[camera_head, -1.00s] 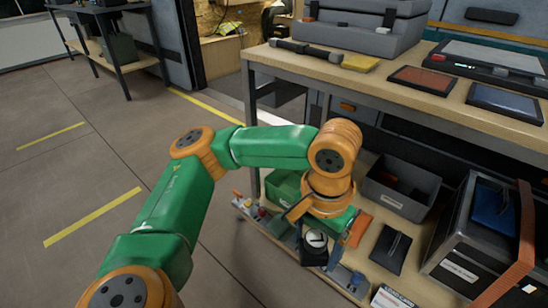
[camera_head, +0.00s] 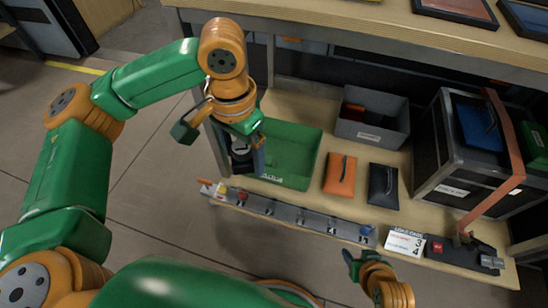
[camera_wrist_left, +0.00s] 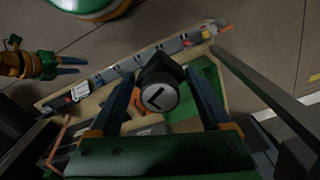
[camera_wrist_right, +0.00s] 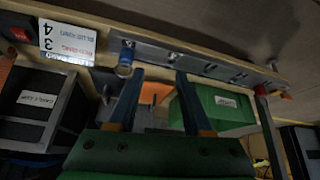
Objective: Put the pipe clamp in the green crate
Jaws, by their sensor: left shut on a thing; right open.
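My left gripper (camera_head: 247,160) is shut on a black piece (camera_wrist_left: 158,72) with a round white face marked L, which I take to be the pipe clamp. In the head view the piece (camera_head: 238,154) is partly hidden by the gripper, at the left end of the open green crate (camera_head: 303,181). I cannot tell its height above the crate. The crate also shows in the left wrist view (camera_wrist_left: 211,77) beside the piece, and in the right wrist view (camera_wrist_right: 226,104). My right gripper (camera_head: 350,262) is open and empty, in front of the shelf's front rail.
On the shelf are a grey bin (camera_head: 372,122), an orange pouch (camera_head: 340,177), a black pouch (camera_head: 382,187) and a black case (camera_head: 450,145) with an orange strap. A grey rail (camera_head: 290,212) and a white sign (camera_head: 404,241) line the front. The tabletop (camera_head: 340,22) overhangs behind.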

